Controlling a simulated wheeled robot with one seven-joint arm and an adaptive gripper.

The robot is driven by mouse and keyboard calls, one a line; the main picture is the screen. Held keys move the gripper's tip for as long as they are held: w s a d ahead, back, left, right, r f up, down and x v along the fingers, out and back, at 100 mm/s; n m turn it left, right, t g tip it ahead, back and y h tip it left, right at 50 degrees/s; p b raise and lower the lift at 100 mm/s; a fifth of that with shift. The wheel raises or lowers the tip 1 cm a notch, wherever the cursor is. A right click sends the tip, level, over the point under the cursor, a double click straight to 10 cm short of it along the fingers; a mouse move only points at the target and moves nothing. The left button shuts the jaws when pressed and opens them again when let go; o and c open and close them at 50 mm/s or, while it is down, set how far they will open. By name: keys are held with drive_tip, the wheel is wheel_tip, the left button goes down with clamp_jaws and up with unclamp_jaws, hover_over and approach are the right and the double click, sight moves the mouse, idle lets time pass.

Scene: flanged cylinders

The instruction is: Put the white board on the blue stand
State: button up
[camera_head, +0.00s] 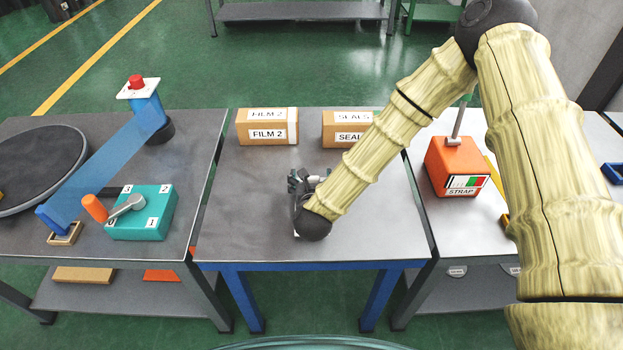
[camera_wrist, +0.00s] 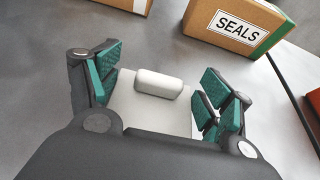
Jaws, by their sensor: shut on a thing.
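The white board (camera_wrist: 155,115) lies between the green-padded fingers of my gripper (camera_wrist: 163,85) in the wrist view. It is a pale flat plate with a raised, rounded white block (camera_wrist: 158,84) on it. My gripper is shut on the board, with fingers at its two sides. In the head view my gripper (camera_head: 309,181) is low over the middle table, and the board cannot be made out there. A small blue frame-like piece (camera_head: 613,172) shows at the right edge of the head view. I cannot tell whether it is the blue stand.
Boxes marked FILM 2 (camera_head: 267,127) and SEALS (camera_head: 347,129) stand at the middle table's back. On the left table are a teal switch box (camera_head: 144,212), a blue film strip (camera_head: 105,160) and a dark disc (camera_head: 38,168). An orange STRAP box (camera_head: 455,166) stands right.

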drive_tip(key=shift+f+b, duration=0.45)
drive_tip(key=shift+f, duration=0.1)
drive_tip(key=o, duration=1)
drive_tip(key=shift+r, duration=0.15)
drive_tip(key=shift+r+p, duration=0.6)
drive_tip(key=shift+p, duration=0.15)
drive_tip(key=b+v, duration=0.2)
drive_tip(key=v, duration=1)
drive_tip(key=shift+f, duration=0.15)
